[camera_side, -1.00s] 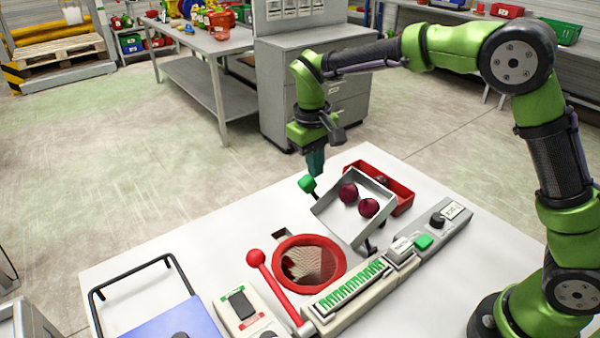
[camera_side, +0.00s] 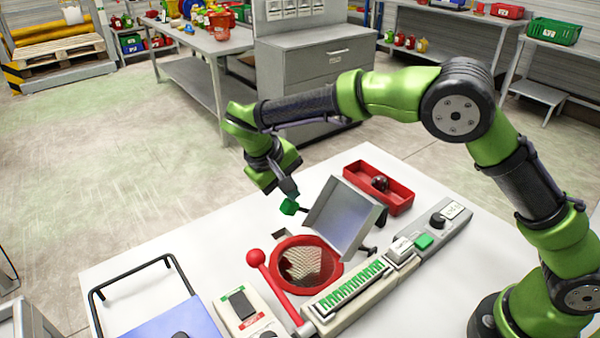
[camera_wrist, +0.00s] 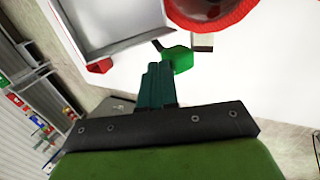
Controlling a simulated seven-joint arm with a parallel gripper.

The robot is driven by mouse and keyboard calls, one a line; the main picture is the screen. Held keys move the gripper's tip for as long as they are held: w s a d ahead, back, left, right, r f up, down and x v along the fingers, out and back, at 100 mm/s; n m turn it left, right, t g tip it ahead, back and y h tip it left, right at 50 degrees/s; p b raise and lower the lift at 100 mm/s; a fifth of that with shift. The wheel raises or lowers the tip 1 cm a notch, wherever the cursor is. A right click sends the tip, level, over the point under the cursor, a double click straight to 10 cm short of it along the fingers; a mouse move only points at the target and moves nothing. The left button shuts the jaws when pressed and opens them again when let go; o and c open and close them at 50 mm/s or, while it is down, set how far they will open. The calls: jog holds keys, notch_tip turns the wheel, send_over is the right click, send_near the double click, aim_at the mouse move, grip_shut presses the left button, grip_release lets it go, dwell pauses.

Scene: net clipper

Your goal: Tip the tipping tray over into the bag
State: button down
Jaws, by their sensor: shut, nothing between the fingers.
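The grey tipping tray (camera_side: 345,218) stands steeply tilted toward the bag's red ring, its inside bare in the side view. Part of it also shows in the wrist view (camera_wrist: 105,22). Its green handle knob (camera_side: 289,206) sits at the left end. The net bag (camera_side: 310,262) hangs in the red ring (camera_side: 334,277) below the tray's low edge. Its inside is partly hidden, and I cannot make out the two dark red balls. My gripper (camera_wrist: 158,68) is shut and empty, close beside the knob (camera_wrist: 181,60); I cannot tell whether they touch.
A red bin (camera_side: 400,197) holding a dark red ball (camera_side: 380,183) stands behind the tray. A red-knobbed lever (camera_side: 256,258) stands left of the ring. A control strip with a green button (camera_side: 423,242) runs along the front right. A blue board (camera_side: 170,318) lies front left.

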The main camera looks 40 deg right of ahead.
jog(key=shift+a+f, duration=0.3)
jog(key=shift+s+a+f, duration=0.1)
jog(key=shift+a+f, duration=0.05)
jog(key=shift+a, duration=0.1)
jog(key=d+r, duration=0.1)
jog(key=r, duration=0.1)
jog(key=d+r, duration=0.2)
jog(key=shift+d, duration=0.1)
jog(key=a+v, duration=0.1)
jog(key=v, duration=0.8)
jog(key=shift+r, duration=0.15)
